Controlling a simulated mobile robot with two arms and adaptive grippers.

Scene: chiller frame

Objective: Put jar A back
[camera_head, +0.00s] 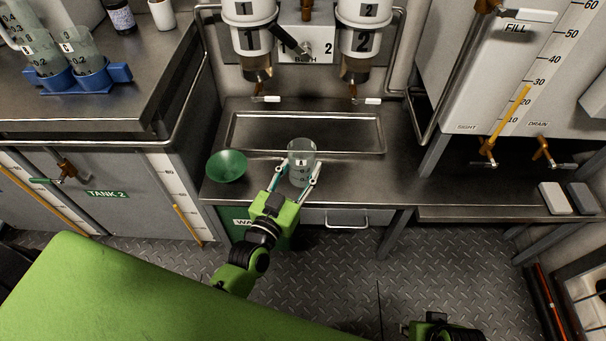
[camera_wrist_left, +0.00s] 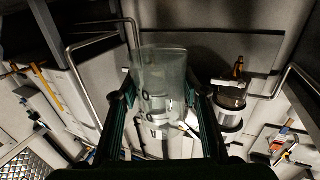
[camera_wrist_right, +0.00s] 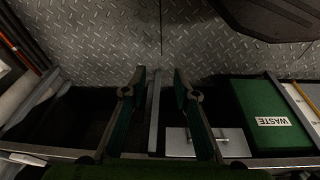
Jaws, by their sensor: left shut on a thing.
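A clear glass jar with dark graduation marks (camera_head: 301,153) is upright between the fingers of my left gripper (camera_head: 300,168), over the front of the steel counter under the dispensers. The gripper is shut on it. The jar also shows in the left wrist view (camera_wrist_left: 160,75). Two similar jars stand in a blue holder (camera_head: 120,72) on the left bench. My right gripper (camera_wrist_right: 158,75) is open and empty, low over the floor; only part of its arm shows in the head view.
A green bowl (camera_head: 227,166) stands just left of the held jar. Behind it lies a shallow steel tray (camera_head: 250,146) under dispensers 1 (camera_head: 249,40) and 2 (camera_head: 358,42). The counter right of the jar is clear. A green waste bin (camera_wrist_right: 262,115) is below.

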